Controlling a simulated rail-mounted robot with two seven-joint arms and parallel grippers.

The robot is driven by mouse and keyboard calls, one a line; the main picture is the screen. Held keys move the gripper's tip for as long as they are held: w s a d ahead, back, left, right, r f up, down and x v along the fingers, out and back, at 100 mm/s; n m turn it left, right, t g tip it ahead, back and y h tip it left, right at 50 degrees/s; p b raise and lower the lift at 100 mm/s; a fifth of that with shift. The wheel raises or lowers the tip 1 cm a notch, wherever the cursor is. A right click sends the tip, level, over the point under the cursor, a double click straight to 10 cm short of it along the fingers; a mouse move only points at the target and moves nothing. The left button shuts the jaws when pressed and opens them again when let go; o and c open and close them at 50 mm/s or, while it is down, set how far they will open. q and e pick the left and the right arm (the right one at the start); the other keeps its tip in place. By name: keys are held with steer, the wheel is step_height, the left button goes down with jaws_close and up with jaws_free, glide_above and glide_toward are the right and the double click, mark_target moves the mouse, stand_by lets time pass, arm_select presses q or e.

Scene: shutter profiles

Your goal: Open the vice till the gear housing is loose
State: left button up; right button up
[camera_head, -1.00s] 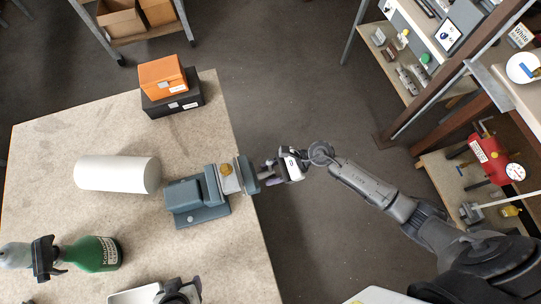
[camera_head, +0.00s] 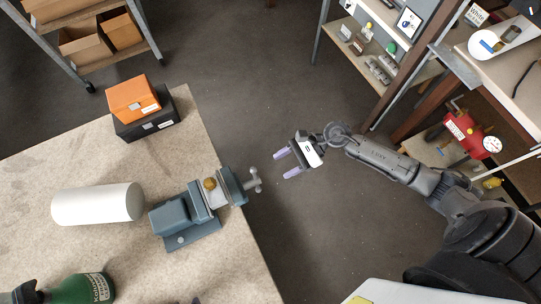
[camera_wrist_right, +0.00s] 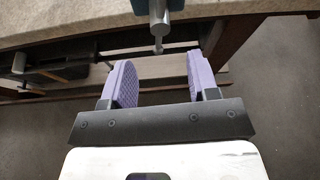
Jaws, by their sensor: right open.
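The blue-grey vice (camera_head: 171,217) stands near the right edge of the table. The gear housing, a light grey block with a brass-coloured round part (camera_head: 209,184), sits between its jaws; I cannot tell whether there is a gap. The vice's grey handle (camera_head: 254,182) juts out past the table edge. My right gripper (camera_head: 283,164) is open and empty, right of the handle and apart from it. In the right wrist view the handle end (camera_wrist_right: 158,43) shows beyond and between the open purple fingers (camera_wrist_right: 160,80).
On the table (camera_head: 95,160) are a white cylinder (camera_head: 97,204), an orange box (camera_head: 133,98) on a black box (camera_head: 148,122), and a green bottle (camera_head: 80,289). Shelves with a red tank (camera_head: 468,134) stand at right. Floor is free around my right gripper.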

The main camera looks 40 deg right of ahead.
arm_select(q)
steer(key=shift+d+f, duration=0.2)
arm_select(e)
steer(key=shift+v, duration=1.8)
arm_select(q)
steer(key=shift+a, duration=0.15)
arm_select(e)
steer(key=shift+a, duration=0.1)
